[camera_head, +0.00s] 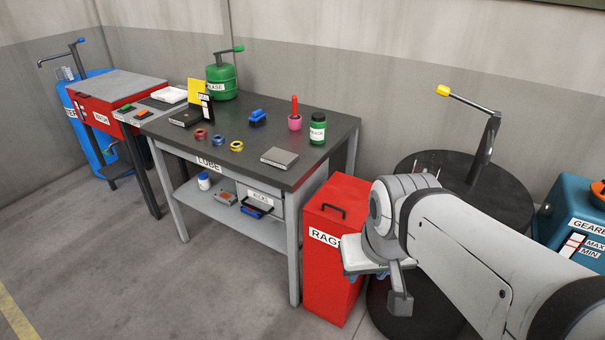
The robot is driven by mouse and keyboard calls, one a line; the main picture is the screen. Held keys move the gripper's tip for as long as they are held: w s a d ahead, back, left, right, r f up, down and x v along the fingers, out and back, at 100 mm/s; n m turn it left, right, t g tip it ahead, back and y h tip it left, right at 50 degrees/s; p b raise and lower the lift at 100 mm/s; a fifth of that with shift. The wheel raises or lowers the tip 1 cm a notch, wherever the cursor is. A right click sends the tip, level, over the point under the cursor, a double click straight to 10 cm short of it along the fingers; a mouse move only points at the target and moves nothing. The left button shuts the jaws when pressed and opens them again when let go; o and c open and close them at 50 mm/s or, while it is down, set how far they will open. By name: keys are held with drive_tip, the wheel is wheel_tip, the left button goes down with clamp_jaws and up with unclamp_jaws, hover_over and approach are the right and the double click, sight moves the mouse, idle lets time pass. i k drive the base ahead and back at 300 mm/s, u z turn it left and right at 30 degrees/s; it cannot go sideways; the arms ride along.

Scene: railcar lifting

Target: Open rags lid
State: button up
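The red rags bin (325,265) stands on the floor at the right end of the workbench, its white "RAGS" label partly hidden behind my arm's end. Its flat red lid (345,192) lies closed on top, with a small black handle (333,209) near the front edge. My gripper (385,285) is in front of the bin's right side, lower than the lid in the picture and apart from the handle. One grey finger shows pointing down; the rest is hidden by my wrist, so its opening cannot be told.
The grey workbench (330,145) beside the bin bears bottles, tape rolls and a notebook. A dark drum (510,190) with a yellow-knobbed crank stands behind my arm. A teal gearbox unit (570,200) is at far right. The floor at front left is clear.

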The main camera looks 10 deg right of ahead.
sight(343, 199)
drive_tip(key=u, duration=0.4)
drive_tip(key=i, duration=1.4)
drive_tip(key=z, duration=0.5)
